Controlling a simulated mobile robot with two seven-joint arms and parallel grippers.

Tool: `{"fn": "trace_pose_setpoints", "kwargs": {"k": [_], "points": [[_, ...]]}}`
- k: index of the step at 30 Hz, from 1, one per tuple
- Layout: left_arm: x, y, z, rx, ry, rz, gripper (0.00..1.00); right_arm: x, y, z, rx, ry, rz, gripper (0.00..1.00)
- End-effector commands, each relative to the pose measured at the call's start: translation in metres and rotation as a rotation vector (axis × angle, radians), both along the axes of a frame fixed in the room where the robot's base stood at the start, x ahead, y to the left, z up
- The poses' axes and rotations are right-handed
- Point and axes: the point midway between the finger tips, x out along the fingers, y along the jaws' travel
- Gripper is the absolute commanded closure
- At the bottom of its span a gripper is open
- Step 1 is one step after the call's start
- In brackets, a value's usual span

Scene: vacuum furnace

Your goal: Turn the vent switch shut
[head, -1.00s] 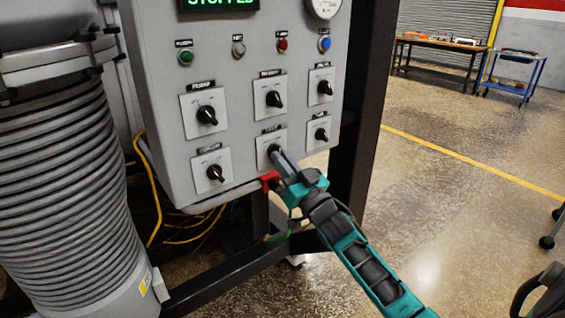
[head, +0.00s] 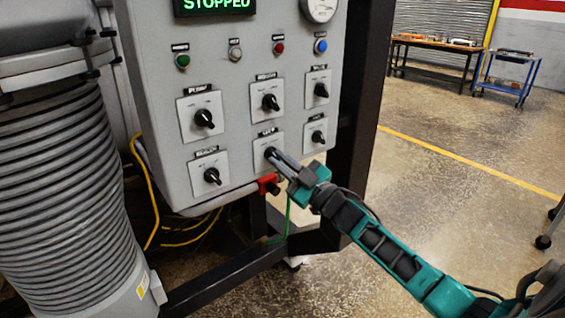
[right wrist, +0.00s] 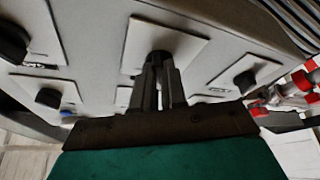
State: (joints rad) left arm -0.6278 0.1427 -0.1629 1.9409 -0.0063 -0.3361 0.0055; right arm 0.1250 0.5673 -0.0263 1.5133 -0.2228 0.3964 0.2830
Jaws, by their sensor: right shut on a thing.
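The vent switch (head: 269,152) is the middle knob of the lower row on the grey control panel, on a pale square plate. Its label is hard to read. My right gripper (head: 274,156) reaches it from the lower right and is shut on its knob, with the fingers covering most of it. In the right wrist view the two fingers (right wrist: 158,84) close on the dark knob (right wrist: 158,58) in front of its plate. The knob's exact angle is hidden by the fingers. My left gripper is not in view.
Other black knobs surround it: one above (head: 270,102), one at left (head: 212,175), one at right (head: 317,136). A red part (head: 267,184) sits just under the panel's lower edge. A ribbed grey column (head: 65,190) stands at left. Open floor lies at right.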

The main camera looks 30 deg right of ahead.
Motion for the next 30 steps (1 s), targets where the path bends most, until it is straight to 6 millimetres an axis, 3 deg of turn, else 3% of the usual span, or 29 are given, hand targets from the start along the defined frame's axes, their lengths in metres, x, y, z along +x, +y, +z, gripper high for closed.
{"fn": "trace_pose_setpoints", "kwargs": {"k": [12,13,20,30], "points": [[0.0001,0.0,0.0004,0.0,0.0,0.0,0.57,0.0009,-0.0012,0.0051,-0.011,-0.01,-0.003,1.0],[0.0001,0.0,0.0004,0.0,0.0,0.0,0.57,0.0009,-0.0012,0.0051,-0.011,-0.01,-0.004,0.86],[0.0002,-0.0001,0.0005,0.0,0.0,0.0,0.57,0.0007,0.0,0.004,-0.01,-0.008,-0.001,0.64],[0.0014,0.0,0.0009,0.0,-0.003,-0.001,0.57,0.0004,0.0007,0.0015,-0.008,-0.004,0.0,0.63]]}}
